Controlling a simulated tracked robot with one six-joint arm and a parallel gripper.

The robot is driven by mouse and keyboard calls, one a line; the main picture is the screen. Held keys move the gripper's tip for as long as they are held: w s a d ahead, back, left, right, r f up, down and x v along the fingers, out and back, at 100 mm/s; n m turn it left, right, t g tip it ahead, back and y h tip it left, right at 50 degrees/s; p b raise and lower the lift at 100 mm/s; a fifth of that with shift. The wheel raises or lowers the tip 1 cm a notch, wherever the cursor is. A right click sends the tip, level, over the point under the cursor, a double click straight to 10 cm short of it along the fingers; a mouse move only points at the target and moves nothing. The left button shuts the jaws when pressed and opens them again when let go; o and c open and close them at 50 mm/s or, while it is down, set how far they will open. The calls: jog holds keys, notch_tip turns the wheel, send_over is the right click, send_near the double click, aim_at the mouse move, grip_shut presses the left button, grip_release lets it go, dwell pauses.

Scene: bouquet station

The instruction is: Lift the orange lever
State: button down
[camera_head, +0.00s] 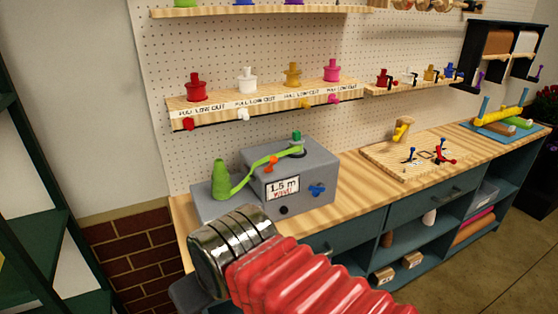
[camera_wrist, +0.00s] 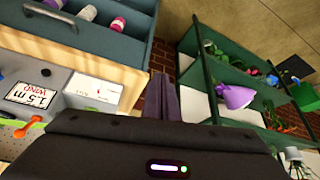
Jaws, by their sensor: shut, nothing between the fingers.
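The orange lever (camera_head: 271,164) sticks out of the front of a grey box machine (camera_head: 310,172) on the bench, just below a green ribbon strip. The machine carries a "1.5 m" sign, a blue knob (camera_head: 317,190) and a dark round button. In the wrist view the orange lever (camera_wrist: 28,127) is at the left edge, beside the sign, and the scene looks upside down. My gripper (camera_wrist: 162,82) shows there with its dark fingers together and empty, well apart from the lever, over the brick wall and floor side. The head view does not show its fingers.
The green ribbon (camera_head: 245,178) runs from a green cone (camera_head: 220,178) across the machine. A wooden board with small tools (camera_head: 425,155) lies to the right. Dispensers line a shelf (camera_head: 250,100) above. A green rack (camera_wrist: 235,75) stands beside the bench.

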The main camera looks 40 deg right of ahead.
jog(key=shift+w, duration=0.1)
dwell(0.3)
jog(key=w+d+f+m+g+y, duration=0.1)
jog(key=w+d+m+y, duration=0.1)
jog(key=d+m, duration=0.55)
jog(key=w+d+f+m+g+y, duration=0.15)
jog(key=d+m, duration=0.35)
jog(key=m, duration=0.5)
jog(key=d+r+m+t, duration=0.4)
jog(key=d+r+m, duration=0.2)
jog(key=d, duration=0.6)
jog(key=s+d+r+m+t+h, duration=0.1)
jog(key=d+r+m+t, duration=0.4)
jog(key=d+m, duration=0.3)
jog(key=d+r, duration=0.1)
jog(key=d, duration=0.3)
jog(key=shift+s, duration=0.25)
jog(key=shift+w+f+t+h, duration=0.1)
jog(key=shift+t+h, duration=0.15)
